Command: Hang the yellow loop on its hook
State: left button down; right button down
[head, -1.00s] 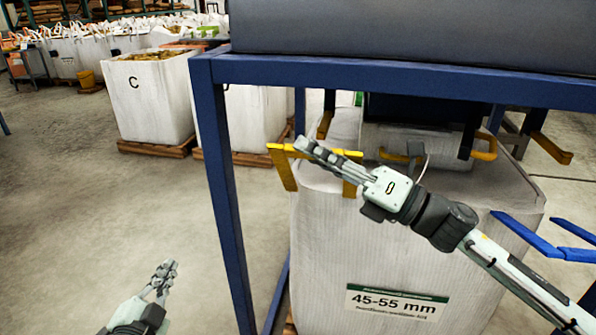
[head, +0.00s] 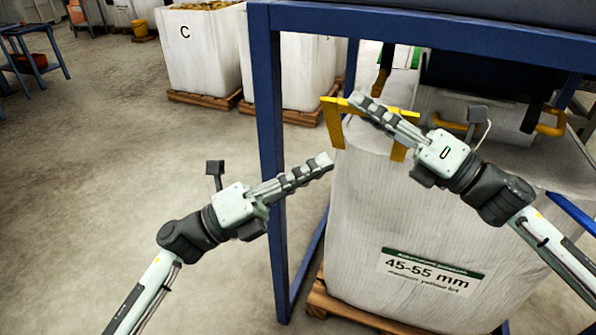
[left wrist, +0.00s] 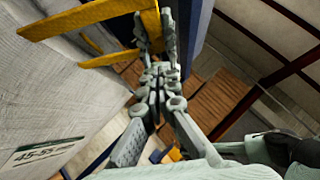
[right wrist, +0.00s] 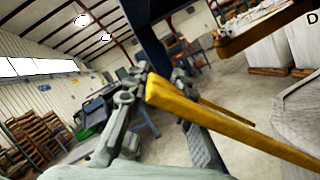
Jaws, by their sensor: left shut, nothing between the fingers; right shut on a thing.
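The yellow loop (head: 332,125) stands up from the front left corner of the big white bag (head: 420,215), as a flat bar with two legs. My right gripper (head: 372,106) is shut on its top bar; the loop also shows in the right wrist view (right wrist: 220,122) and left wrist view (left wrist: 85,20). A hook with a yellow-orange tip (head: 381,82) hangs behind the loop, under the blue frame; the loop is apart from it. An orange bar, probably this hook, shows in the right wrist view (right wrist: 262,32). My left gripper (head: 325,162) is shut and empty, below the loop.
A blue post (head: 268,130) stands just left of the bag, close behind my left gripper. Another yellow hook (head: 550,126) is at the right. The bag stands on a wooden pallet (head: 345,308).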

jog(key=shift+r, duration=0.1)
pick_arm(q)
jog(key=w+d+r, duration=0.4)
jog(key=d, duration=0.1)
jog(key=shift+w, duration=0.35)
jog(key=shift+r, duration=0.1)
